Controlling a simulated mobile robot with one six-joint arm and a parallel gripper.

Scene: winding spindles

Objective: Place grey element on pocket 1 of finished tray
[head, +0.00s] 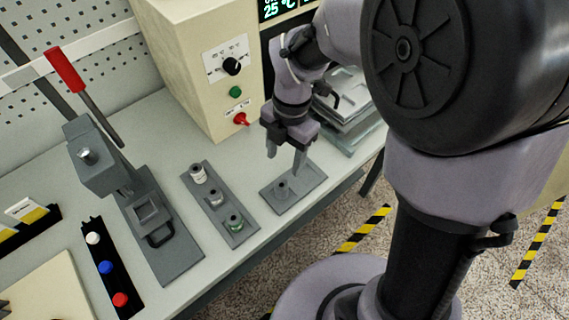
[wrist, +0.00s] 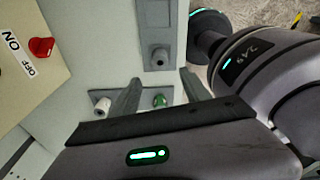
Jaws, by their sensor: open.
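A small grey plate (head: 310,177) lies right of the middle of the bench and carries one grey upright piece (head: 282,188). I cannot tell whether that piece is a bare post or a grey element on one. A longer grey tray (head: 192,182) to its left carries a white piece (head: 198,173), a grey piece (head: 214,198) and a green piece (head: 234,221) in a row. My gripper (head: 286,158) is open and empty above the small plate. In the wrist view the fingers (wrist: 160,80) are apart, with the grey upright piece (wrist: 160,58) just beyond them.
A press (head: 150,215) with a red-handled lever stands to the left. A black rack (head: 106,268) holds white, blue and red knobs. The bench's front edge is close to the small plate.

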